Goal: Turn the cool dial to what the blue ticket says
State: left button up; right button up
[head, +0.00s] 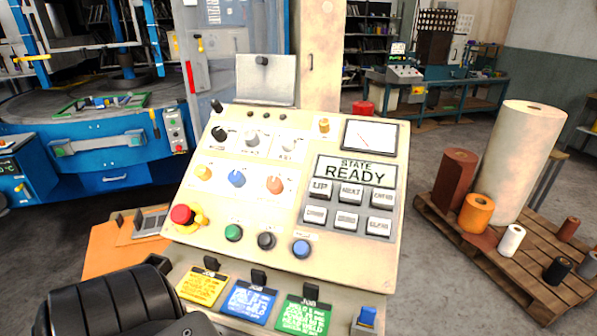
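The cream control panel (285,215) stands in front of me, sloping up and away. The blue ticket (249,302) is clipped at the panel's lower front, between a yellow ticket (203,287) and a green ticket (303,314). Its small writing is not legible.
A red stop button (181,215) and green, black and blue buttons line the panel's lower part. A display (355,171) reads "STATE READY" above several keys. A pallet (490,250) with rolls stands at right. Space above the panel is clear.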

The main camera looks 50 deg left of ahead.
aim_at(236, 177)
jog(key=z, duration=0.3)
jog(key=k, duration=0.9)
jog(key=u, duration=0.6)
